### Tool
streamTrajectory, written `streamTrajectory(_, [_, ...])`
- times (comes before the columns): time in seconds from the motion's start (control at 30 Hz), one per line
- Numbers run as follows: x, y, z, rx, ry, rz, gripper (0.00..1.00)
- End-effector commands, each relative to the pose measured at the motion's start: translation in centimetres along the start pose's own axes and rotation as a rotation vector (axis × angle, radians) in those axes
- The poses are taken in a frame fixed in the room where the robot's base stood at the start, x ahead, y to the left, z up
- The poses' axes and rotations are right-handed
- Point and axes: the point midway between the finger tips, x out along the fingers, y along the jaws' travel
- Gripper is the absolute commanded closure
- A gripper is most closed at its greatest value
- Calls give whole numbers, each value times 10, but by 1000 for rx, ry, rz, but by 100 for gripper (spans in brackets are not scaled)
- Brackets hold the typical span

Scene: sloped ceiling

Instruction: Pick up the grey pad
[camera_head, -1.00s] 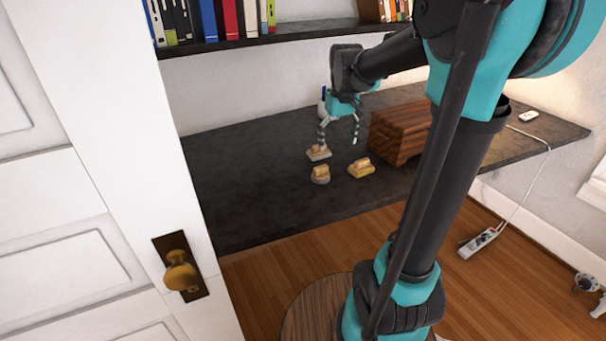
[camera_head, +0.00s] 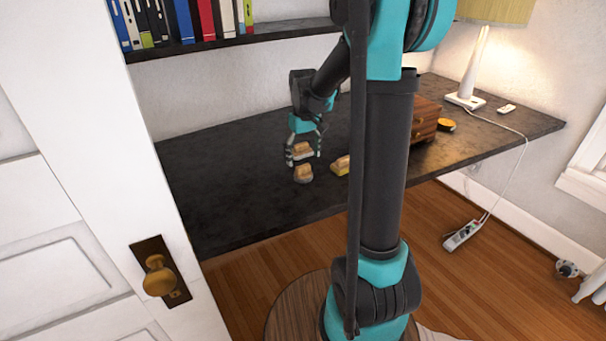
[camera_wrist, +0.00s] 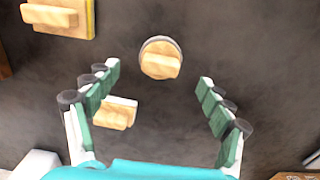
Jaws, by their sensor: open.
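The grey pad (camera_head: 303,176) is round with a wooden handle on top and lies on the dark desk. In the wrist view the grey pad (camera_wrist: 146,46) is just beyond the fingertips, roughly centred between them. My gripper (camera_head: 304,156) is open and empty, above the desk near the pads. In the wrist view my gripper (camera_wrist: 160,74) has its two fingers spread wide. A white pad with a wooden handle (camera_wrist: 116,113) lies beside the left finger there; in the head view this white pad (camera_head: 302,150) shows between the fingers.
A yellow pad with a wooden handle (camera_head: 341,165) lies just right of the grey one, partly behind my arm. A wooden box (camera_head: 425,120) and a lamp (camera_head: 466,99) stand farther right. A bookshelf (camera_head: 230,48) overhangs the desk's back. The desk's left part (camera_head: 205,185) is clear.

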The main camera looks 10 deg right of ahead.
Motion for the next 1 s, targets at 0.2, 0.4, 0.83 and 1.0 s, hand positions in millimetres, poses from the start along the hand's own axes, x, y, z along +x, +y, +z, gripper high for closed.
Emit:
streamTrajectory(0.2, [15,0,0,0,0,0,19])
streamTrajectory(0.4, [44,-1,-2,0,0,0,19])
streamTrajectory(0.83, [57,-1,-1,0,0,0,23])
streamTrajectory(1.0, [57,-1,-1,0,0,0,44])
